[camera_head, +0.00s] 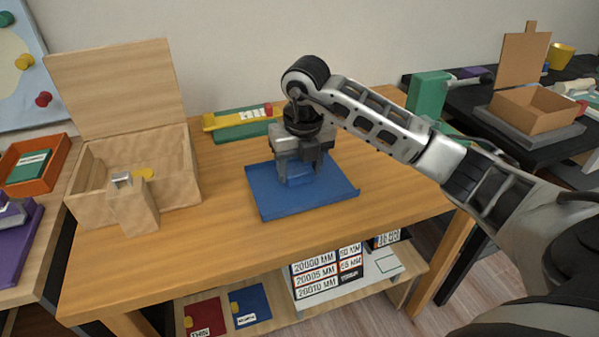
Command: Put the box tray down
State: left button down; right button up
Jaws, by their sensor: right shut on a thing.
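A flat blue tray (312,198), which appears to be the box tray, is at the middle of the wooden table (225,255). It looks level, with a low rim at its right and front edges. My right gripper (300,176) comes down from above and is shut on a raised blue part at the tray's middle. The fingers partly hide that part. I cannot tell whether the tray touches the table or hangs slightly above it. My left gripper is out of view.
An open wooden box (185,165) with a raised lid stands left of the tray. A green and yellow item (232,122) lies behind it. The front and right of the table are clear. A dark table (540,150) at right holds a cardboard box (530,110).

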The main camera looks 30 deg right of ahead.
aim_at(303, 188)
jog(key=shift+f, duration=0.65)
jog(key=shift+f, duration=0.1)
jog(key=o, duration=1.1)
jog(key=shift+c, duration=0.2)
notch_tip(303, 188, up, 12)
jog(key=s+p, duration=0.1)
jog(key=shift+s+a+p, duration=0.25)
jog(key=shift+s+p, duration=0.1)
